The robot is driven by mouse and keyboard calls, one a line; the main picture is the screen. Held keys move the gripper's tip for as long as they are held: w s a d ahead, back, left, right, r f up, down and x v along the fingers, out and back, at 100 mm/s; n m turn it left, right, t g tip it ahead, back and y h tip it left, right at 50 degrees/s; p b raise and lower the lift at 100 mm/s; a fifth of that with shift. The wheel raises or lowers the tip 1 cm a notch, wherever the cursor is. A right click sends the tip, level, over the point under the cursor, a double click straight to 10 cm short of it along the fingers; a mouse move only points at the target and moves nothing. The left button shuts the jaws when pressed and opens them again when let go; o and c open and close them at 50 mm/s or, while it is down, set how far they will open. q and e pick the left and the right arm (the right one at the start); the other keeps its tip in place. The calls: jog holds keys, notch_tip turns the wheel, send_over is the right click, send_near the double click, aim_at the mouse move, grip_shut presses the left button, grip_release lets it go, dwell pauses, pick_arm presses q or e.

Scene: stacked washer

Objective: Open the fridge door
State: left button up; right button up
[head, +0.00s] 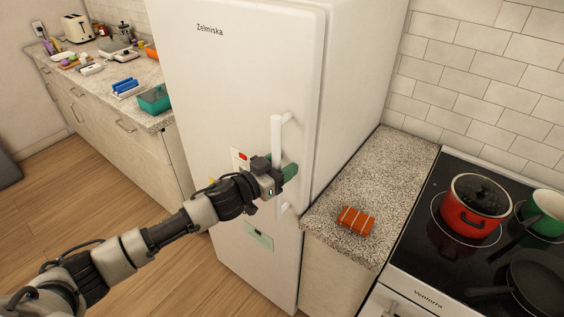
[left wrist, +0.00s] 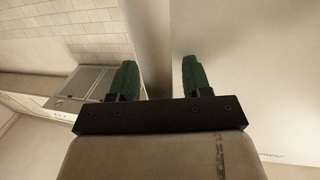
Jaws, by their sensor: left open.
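The white fridge (head: 225,85) stands in the middle of the head view, and its door looks shut. A white vertical bar handle (head: 277,135) is on the right side of the door. My left gripper (head: 289,171) is at the handle's lower half, with its green fingers partly past the bar. In the left wrist view my left gripper (left wrist: 158,78) is open, with its two green fingers apart and a blurred upright strip between them. I cannot tell whether the fingers touch the handle. My right gripper is in neither view.
To the right are a speckled counter (head: 375,180) with an orange packet (head: 356,220) and a black stove (head: 425,235) with a red pot (head: 474,210). Another counter with a green tray (head: 154,99) stands at left. Wooden floor (head: 100,180) is clear before the fridge's left side.

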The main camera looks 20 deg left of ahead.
pick_arm(q)
jog(key=shift+w, duration=0.1)
jog(key=shift+c, duration=0.5)
grip_shut()
